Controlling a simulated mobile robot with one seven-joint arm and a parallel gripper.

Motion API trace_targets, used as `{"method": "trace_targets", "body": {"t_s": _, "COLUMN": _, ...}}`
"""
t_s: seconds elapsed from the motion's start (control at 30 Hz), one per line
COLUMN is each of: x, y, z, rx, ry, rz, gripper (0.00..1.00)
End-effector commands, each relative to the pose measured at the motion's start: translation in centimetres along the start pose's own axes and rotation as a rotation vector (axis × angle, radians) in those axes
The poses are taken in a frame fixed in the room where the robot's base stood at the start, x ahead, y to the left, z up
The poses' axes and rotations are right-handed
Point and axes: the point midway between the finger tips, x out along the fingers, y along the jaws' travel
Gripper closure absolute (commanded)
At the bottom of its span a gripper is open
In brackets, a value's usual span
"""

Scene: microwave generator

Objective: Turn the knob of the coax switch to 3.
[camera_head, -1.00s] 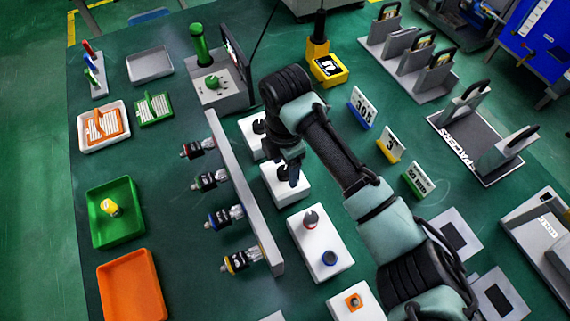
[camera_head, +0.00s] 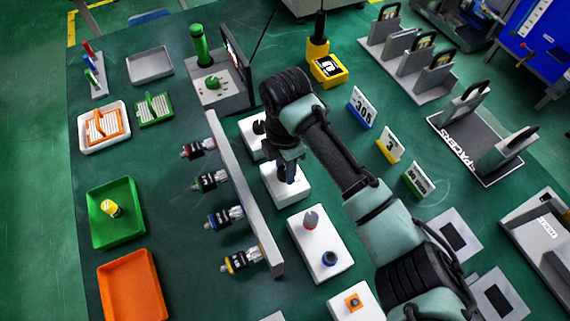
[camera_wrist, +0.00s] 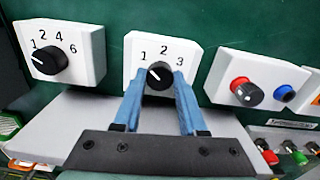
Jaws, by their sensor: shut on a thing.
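The white switch box (camera_wrist: 181,50) with the marks 1, 2 and 3 is in the middle of the wrist view, and its black knob (camera_wrist: 159,77) sits low on its face. The knob's white line points up and left, toward the 1. My gripper (camera_wrist: 158,80) has its two blue fingers on either side of the knob, shut on it. In the head view my gripper (camera_head: 288,175) reaches down onto the same white box (camera_head: 292,195), and the knob is hidden there by my fingers and wrist.
A second white box (camera_wrist: 88,60) with a black knob and marks 1, 2, 4, 6 stands to the left in the wrist view. A box with a red-and-grey knob and a blue socket (camera_wrist: 262,80) stands to the right. A grey panel with several connectors (camera_head: 240,190) stands left of my gripper.

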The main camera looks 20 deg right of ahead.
Motion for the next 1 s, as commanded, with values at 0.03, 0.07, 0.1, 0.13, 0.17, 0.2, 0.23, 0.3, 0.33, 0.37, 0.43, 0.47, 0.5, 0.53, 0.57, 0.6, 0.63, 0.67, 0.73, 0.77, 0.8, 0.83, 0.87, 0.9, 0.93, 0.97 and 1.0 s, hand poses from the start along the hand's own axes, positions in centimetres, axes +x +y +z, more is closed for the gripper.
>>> {"method": "trace_targets", "body": {"t_s": 0.03, "x": -0.17, "y": -0.01, "z": -0.01, "rx": 0.012, "ry": 0.001, "rz": 0.0, "gripper": 1.0}}
{"method": "trace_targets", "body": {"t_s": 0.07, "x": -0.2, "y": -0.01, "z": -0.01, "rx": 0.021, "ry": 0.001, "rz": -0.001, "gripper": 1.0}}
{"method": "trace_targets", "body": {"t_s": 0.1, "x": -0.22, "y": -0.02, "z": -0.02, "rx": 0.036, "ry": 0.001, "rz": -0.001, "gripper": 1.0}}
{"method": "trace_targets", "body": {"t_s": 0.13, "x": -0.23, "y": -0.04, "z": -0.04, "rx": 0.049, "ry": 0.001, "rz": -0.002, "gripper": 1.0}}
{"method": "trace_targets", "body": {"t_s": 0.17, "x": -0.24, "y": -0.05, "z": -0.07, "rx": 0.063, "ry": 0.003, "rz": -0.002, "gripper": 1.0}}
{"method": "trace_targets", "body": {"t_s": 0.2, "x": -0.3, "y": -0.04, "z": -0.08, "rx": 0.086, "ry": 0.003, "rz": -0.002, "gripper": 1.0}}
{"method": "trace_targets", "body": {"t_s": 0.23, "x": -0.34, "y": -0.03, "z": -0.08, "rx": 0.105, "ry": 0.002, "rz": -0.002, "gripper": 1.0}}
{"method": "trace_targets", "body": {"t_s": 0.3, "x": -0.38, "y": -0.05, "z": -0.15, "rx": 0.154, "ry": 0.003, "rz": -0.002, "gripper": 1.0}}
{"method": "trace_targets", "body": {"t_s": 0.33, "x": -0.42, "y": -0.06, "z": -0.12, "rx": 0.178, "ry": 0.003, "rz": -0.003, "gripper": 1.0}}
{"method": "trace_targets", "body": {"t_s": 0.37, "x": -0.42, "y": -0.09, "z": -0.15, "rx": 0.204, "ry": 0.004, "rz": -0.004, "gripper": 1.0}}
{"method": "trace_targets", "body": {"t_s": 0.43, "x": -0.46, "y": -0.09, "z": -0.18, "rx": 0.265, "ry": 0.004, "rz": -0.004, "gripper": 1.0}}
{"method": "trace_targets", "body": {"t_s": 0.47, "x": -0.47, "y": -0.1, "z": -0.18, "rx": 0.294, "ry": 0.003, "rz": -0.004, "gripper": 1.0}}
{"method": "trace_targets", "body": {"t_s": 0.5, "x": -0.47, "y": -0.13, "z": -0.19, "rx": 0.332, "ry": 0.004, "rz": -0.005, "gripper": 1.0}}
{"method": "trace_targets", "body": {"t_s": 0.53, "x": -0.48, "y": -0.12, "z": -0.15, "rx": 0.36, "ry": 0.003, "rz": -0.005, "gripper": 1.0}}
{"method": "trace_targets", "body": {"t_s": 0.57, "x": -0.47, "y": -0.12, "z": -0.21, "rx": 0.389, "ry": 0.004, "rz": -0.005, "gripper": 1.0}}
{"method": "trace_targets", "body": {"t_s": 0.6, "x": -0.48, "y": -0.11, "z": -0.18, "rx": 0.428, "ry": 0.003, "rz": -0.004, "gripper": 1.0}}
{"method": "trace_targets", "body": {"t_s": 0.63, "x": -0.47, "y": -0.12, "z": -0.18, "rx": 0.455, "ry": 0.003, "rz": -0.004, "gripper": 1.0}}
{"method": "trace_targets", "body": {"t_s": 0.67, "x": -0.46, "y": -0.14, "z": -0.19, "rx": 0.485, "ry": 0.003, "rz": -0.005, "gripper": 1.0}}
{"method": "trace_targets", "body": {"t_s": 0.73, "x": -0.48, "y": -0.14, "z": -0.18, "rx": 0.551, "ry": 0.002, "rz": -0.005, "gripper": 1.0}}
{"method": "trace_targets", "body": {"t_s": 0.77, "x": -0.45, "y": -0.15, "z": -0.2, "rx": 0.579, "ry": 0.002, "rz": -0.005, "gripper": 1.0}}
{"method": "trace_targets", "body": {"t_s": 0.8, "x": -0.42, "y": -0.15, "z": -0.22, "rx": 0.618, "ry": 0.003, "rz": -0.005, "gripper": 1.0}}
{"method": "trace_targets", "body": {"t_s": 0.83, "x": -0.44, "y": -0.15, "z": -0.18, "rx": 0.646, "ry": 0.001, "rz": -0.005, "gripper": 1.0}}
{"method": "trace_targets", "body": {"t_s": 0.87, "x": -0.45, "y": -0.13, "z": -0.2, "rx": 0.674, "ry": 0.002, "rz": -0.004, "gripper": 1.0}}
{"method": "trace_targets", "body": {"t_s": 0.9, "x": -0.42, "y": -0.16, "z": -0.2, "rx": 0.712, "ry": 0.001, "rz": -0.006, "gripper": 1.0}}
{"method": "trace_targets", "body": {"t_s": 0.93, "x": -0.39, "y": -0.19, "z": -0.21, "rx": 0.741, "ry": 0.001, "rz": -0.006, "gripper": 1.0}}
{"method": "trace_targets", "body": {"t_s": 0.97, "x": -0.41, "y": -0.16, "z": -0.22, "rx": 0.769, "ry": 0.002, "rz": -0.005, "gripper": 1.0}}
{"method": "trace_targets", "body": {"t_s": 1.0, "x": -0.41, "y": -0.15, "z": -0.19, "rx": 0.807, "ry": 0.0, "rz": -0.004, "gripper": 1.0}}
